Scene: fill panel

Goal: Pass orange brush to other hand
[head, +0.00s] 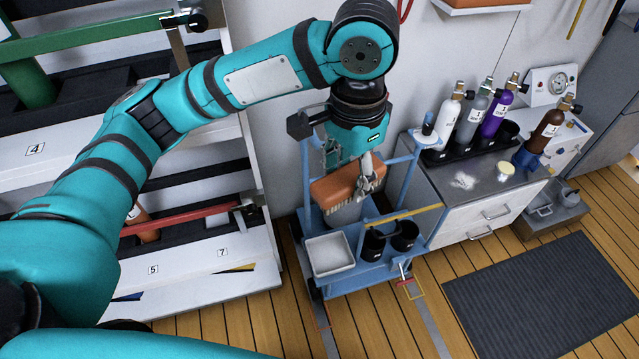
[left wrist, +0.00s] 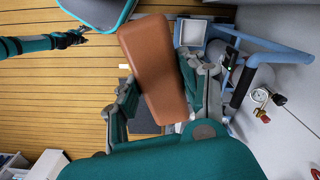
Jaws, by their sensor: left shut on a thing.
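The orange brush (head: 333,188) has a brown-orange block and pale bristles that point down in the head view. My left gripper (head: 366,178) is shut on it and holds it above the blue cart. In the left wrist view the brush (left wrist: 155,70) lies between the two fingers of my left gripper (left wrist: 160,100), its long body stretching away from the palm. My right arm shows at the left of the left wrist view, with its dark gripper end (left wrist: 72,38) apart from the brush; it is too small to tell whether it is open.
The blue cart (head: 378,277) carries a white tray (head: 330,254) and black cups (head: 405,236). A grey cabinet (head: 480,205) with several gas bottles stands to the right. A numbered white rack (head: 190,262) is at left. A dark mat (head: 545,292) lies on open wooden floor.

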